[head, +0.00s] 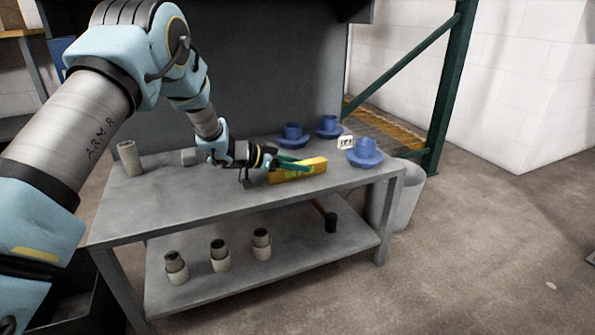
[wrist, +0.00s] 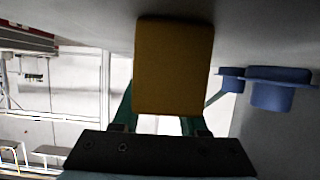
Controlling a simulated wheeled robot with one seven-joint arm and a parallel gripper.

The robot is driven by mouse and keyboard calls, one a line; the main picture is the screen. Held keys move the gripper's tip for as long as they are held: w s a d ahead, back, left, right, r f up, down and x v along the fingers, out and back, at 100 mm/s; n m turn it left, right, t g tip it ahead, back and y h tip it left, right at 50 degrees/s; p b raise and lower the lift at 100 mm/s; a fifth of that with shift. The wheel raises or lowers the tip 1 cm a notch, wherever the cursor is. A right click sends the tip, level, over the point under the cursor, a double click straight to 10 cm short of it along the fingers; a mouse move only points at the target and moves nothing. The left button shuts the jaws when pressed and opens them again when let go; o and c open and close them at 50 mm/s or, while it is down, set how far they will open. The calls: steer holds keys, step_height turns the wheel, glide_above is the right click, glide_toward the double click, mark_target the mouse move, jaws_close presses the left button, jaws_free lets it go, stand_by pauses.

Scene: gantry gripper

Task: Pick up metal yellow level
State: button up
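The yellow level (head: 298,170) is a block-like bar lying on the grey table's top, near its right part. In the wrist view the level (wrist: 173,68) is a large dark-yellow face in the upper middle. My gripper (head: 293,163) is at the level, its green fingers reaching over it from the left. In the wrist view my gripper's fingers (wrist: 160,118) stand wide apart. The left finger shows beside the level's left edge, and the level hides most of the right finger. I see no clear grip on the level.
Blue cups on saucers (head: 364,152) stand close behind and right of the level. A small white card (head: 345,142) stands between them. A pale cup (head: 130,158) is at the table's left end. The table's (head: 190,208) front left is clear. Several jars (head: 220,257) stand on the lower shelf.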

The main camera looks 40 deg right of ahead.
jaws_close()
stand_by(0.4)
